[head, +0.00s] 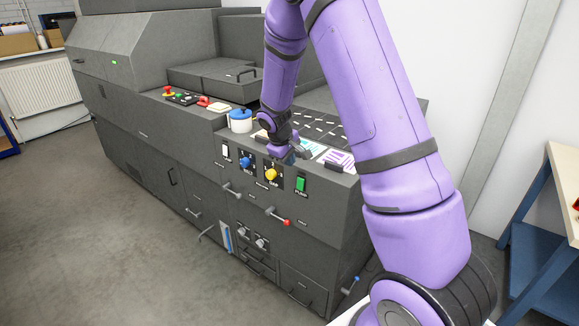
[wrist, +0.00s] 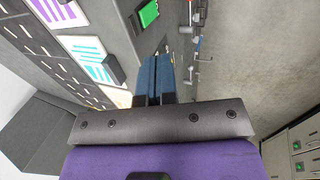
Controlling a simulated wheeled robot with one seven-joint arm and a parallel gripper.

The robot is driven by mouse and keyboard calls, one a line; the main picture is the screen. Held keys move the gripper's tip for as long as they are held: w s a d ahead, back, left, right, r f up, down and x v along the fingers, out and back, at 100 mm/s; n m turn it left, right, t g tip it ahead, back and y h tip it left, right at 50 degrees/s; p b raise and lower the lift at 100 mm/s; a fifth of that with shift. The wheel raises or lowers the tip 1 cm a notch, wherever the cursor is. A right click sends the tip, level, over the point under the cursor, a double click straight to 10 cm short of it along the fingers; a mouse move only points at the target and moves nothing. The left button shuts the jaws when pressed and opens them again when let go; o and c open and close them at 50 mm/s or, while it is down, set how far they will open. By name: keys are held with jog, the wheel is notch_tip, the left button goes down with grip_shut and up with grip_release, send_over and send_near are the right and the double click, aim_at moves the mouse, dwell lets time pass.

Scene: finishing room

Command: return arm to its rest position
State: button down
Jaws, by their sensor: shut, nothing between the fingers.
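My purple arm reaches forward over a dark grey machine (head: 170,152). My gripper (head: 291,158) is at the top front edge of the machine's control panel, partly hidden behind its own wrist in the head view. In the wrist view my gripper (wrist: 154,68) shows its two blue fingers together with nothing between them. A green rocker switch (wrist: 148,14) is just beyond the fingers there; it also shows in the head view (head: 300,184) on the panel front. I cannot tell how far the fingertips are from the panel.
A yellow knob (head: 271,174) and a blue knob (head: 246,162) sit on the panel, with a red-tipped lever (head: 284,221) below. A blue-lidded white pot (head: 240,121) and striped cards (head: 338,159) lie on top. A table (head: 562,178) stands at right. The left floor is clear.

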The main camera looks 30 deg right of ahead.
jog(key=shift+r, duration=0.1)
dwell(0.5)
jog(key=s+a+r+m+t+y, duration=0.1)
jog(key=s+a+r, duration=0.2)
jog(key=s+r, duration=0.55)
jog(key=s+a+r+m+t+y, duration=0.1)
jog(key=s+a+r+m, duration=0.3)
jog(key=r, duration=0.7)
jog(key=s+a+r, duration=0.2)
jog(key=s, duration=0.5)
jog(key=s+a+r+t+y, duration=0.1)
jog(key=s+a+r, duration=0.1)
jog(key=s, duration=0.5)
jog(key=s+a+r+n+y, duration=0.1)
jog(key=s+a+r, duration=0.1)
jog(key=s, duration=0.6)
jog(key=shift+r+t, duration=0.4)
jog(key=shift+r, duration=0.5)
jog(key=shift+a, duration=0.1)
